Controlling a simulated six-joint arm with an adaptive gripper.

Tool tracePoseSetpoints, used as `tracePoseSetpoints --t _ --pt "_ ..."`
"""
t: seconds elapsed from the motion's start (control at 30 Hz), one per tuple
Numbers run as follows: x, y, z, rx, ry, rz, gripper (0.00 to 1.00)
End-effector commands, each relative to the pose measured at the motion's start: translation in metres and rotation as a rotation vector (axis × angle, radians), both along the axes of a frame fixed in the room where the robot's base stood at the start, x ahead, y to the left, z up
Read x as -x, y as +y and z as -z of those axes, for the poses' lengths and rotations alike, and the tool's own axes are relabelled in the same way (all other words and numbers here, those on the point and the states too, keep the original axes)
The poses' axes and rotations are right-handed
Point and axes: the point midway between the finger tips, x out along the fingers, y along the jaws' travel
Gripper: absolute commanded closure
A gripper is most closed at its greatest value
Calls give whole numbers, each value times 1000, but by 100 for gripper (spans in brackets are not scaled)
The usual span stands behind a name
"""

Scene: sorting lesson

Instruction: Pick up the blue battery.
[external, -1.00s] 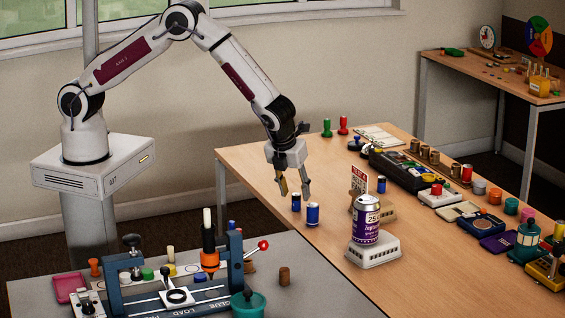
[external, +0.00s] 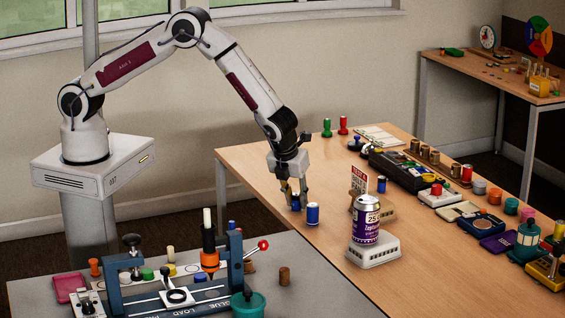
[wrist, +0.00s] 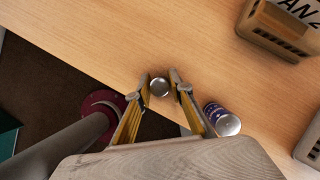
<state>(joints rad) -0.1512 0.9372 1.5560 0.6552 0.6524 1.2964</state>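A blue battery (external: 295,206) stands upright near the left edge of the wooden table. My gripper (external: 295,197) is over it, with a finger on either side. In the wrist view its round silver top (wrist: 160,87) sits between my fingertips (wrist: 161,83). The fingers are spread open; whether either one touches the battery is hard to tell. A second blue cylinder with a silver top (external: 312,214) stands just to the right, outside the fingers; it also shows in the wrist view (wrist: 222,120).
A purple can (external: 366,222) stands on a white base (external: 373,252) to the right. A wooden block with a sign (external: 379,211) is behind it. Another blue cylinder (external: 381,186) stands farther back. The wooden table (external: 255,160) is clear behind my gripper.

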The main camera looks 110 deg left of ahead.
Motion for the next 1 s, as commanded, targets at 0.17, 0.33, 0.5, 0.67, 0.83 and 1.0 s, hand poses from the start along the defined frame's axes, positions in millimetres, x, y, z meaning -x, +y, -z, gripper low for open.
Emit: tracePoseSetpoints --t 0.17,0.33,0.5,0.67,0.83,1.0 --pt "0 0 0 0 0 0 100" --pt "0 0 0 0 0 0 100" --pt "0 0 -2 0 -1 0 100" --pt "0 0 -10 -1 -1 -1 100" --pt "-1 0 -25 -1 -3 -1 100" --pt "1 -11 -36 -1 1 3 100"
